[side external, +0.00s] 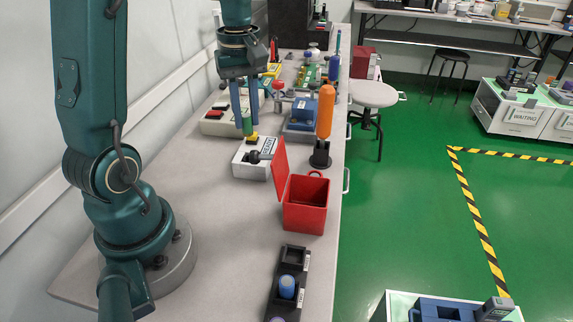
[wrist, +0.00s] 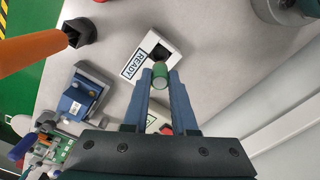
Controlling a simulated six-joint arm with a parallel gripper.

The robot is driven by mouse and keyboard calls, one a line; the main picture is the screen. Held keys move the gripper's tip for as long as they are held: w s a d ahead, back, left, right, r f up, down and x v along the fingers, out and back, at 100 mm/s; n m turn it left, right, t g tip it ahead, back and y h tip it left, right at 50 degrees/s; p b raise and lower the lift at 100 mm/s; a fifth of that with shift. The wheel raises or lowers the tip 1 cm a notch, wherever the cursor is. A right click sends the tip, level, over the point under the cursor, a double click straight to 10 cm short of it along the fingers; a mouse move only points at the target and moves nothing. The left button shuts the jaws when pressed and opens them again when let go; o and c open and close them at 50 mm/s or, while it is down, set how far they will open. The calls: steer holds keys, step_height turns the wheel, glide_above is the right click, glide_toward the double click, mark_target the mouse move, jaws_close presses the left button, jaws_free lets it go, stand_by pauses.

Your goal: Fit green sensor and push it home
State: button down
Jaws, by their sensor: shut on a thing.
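The green sensor (side external: 247,126) is a short cylinder held between the fingertips of my gripper (side external: 245,110). It also shows between the fingers in the wrist view (wrist: 160,76). My gripper is shut on it, pointing down. A pale tester box (side external: 246,170) with a dark round socket (side external: 255,157) and a label stands just below and in front of it. In the wrist view the tester (wrist: 172,43) reads READY, and its dark socket lies just beyond the sensor. The sensor appears above the tester, apart from the socket. A small yellow patch shows under it.
An open red bin (side external: 305,218), an orange-handled tool (side external: 325,110) in a black stand (side external: 320,156) and a blue device (side external: 301,117) stand to the right. A black rack (side external: 291,257) with blue cylinders is in front. Another tester (side external: 213,124) sits behind. Bench left of the bin is clear.

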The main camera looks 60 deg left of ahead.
mark_target(248, 134)
steer(key=shift+f, duration=2.25)
steer(key=shift+f, duration=1.55)
steer(key=c, duration=0.6)
jaws_free()
steer(key=shift+c, duration=0.2)
steer(key=shift+r, duration=0.1)
